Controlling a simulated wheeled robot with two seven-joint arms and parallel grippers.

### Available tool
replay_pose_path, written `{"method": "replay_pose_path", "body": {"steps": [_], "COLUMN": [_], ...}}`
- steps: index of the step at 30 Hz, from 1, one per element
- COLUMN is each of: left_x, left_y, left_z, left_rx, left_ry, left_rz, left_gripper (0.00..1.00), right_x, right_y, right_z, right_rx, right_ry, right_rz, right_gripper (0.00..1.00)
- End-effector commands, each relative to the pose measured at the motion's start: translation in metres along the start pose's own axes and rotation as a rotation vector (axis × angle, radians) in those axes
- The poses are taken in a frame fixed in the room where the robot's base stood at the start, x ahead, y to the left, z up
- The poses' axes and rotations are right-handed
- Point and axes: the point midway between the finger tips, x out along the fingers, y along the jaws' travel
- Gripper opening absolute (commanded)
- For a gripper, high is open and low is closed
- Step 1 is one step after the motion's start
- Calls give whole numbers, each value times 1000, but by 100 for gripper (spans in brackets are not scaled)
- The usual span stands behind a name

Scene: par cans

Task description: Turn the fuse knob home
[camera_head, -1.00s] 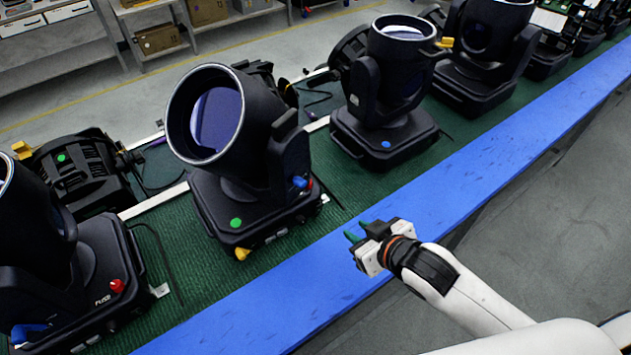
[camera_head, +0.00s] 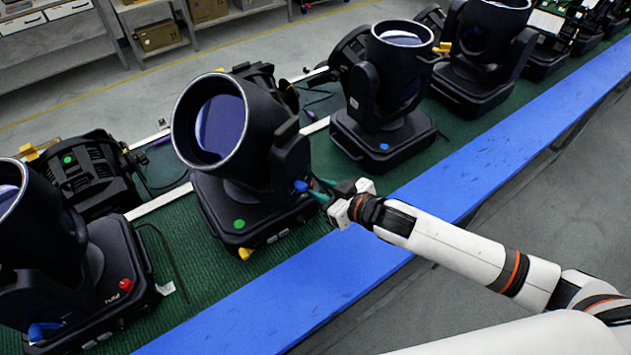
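The middle lamp (camera_head: 245,205) stands on the green belt, a black head on a black base. Its base has a blue knob (camera_head: 300,185) on the right side and a yellow knob (camera_head: 245,253) at the front corner. My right gripper (camera_head: 319,189) has its green fingers at that right side, just beside the blue knob. The red knob there is almost wholly hidden by the fingers, and I cannot tell whether they grip it. The lamp at the left has a red knob (camera_head: 125,284) beside lettering that looks like "FUSE". My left gripper is out of view.
More black lamps (camera_head: 385,95) stand along the green belt (camera_head: 180,240), to the right and far right. Grey shelves (camera_head: 100,40) stand far behind.

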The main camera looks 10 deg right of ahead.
Motion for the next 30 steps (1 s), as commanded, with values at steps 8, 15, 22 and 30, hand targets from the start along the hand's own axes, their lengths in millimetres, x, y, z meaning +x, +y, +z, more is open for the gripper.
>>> {"method": "replay_pose_path", "body": {"steps": [8,15,22,30], "left_x": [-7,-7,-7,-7], "left_y": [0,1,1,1], "left_z": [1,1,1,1], "left_rx": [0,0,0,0], "left_ry": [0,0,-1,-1], "left_rz": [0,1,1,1], "left_gripper": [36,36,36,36], "right_x": [26,28,28,28], "right_y": [0,0,0,-1], "right_z": [0,0,0,-1], "right_rx": [-1,-1,-1,-7], "right_ry": [0,0,0,1], "right_rz": [-1,-1,-1,10], "right_gripper": [28,28,2,0]}}
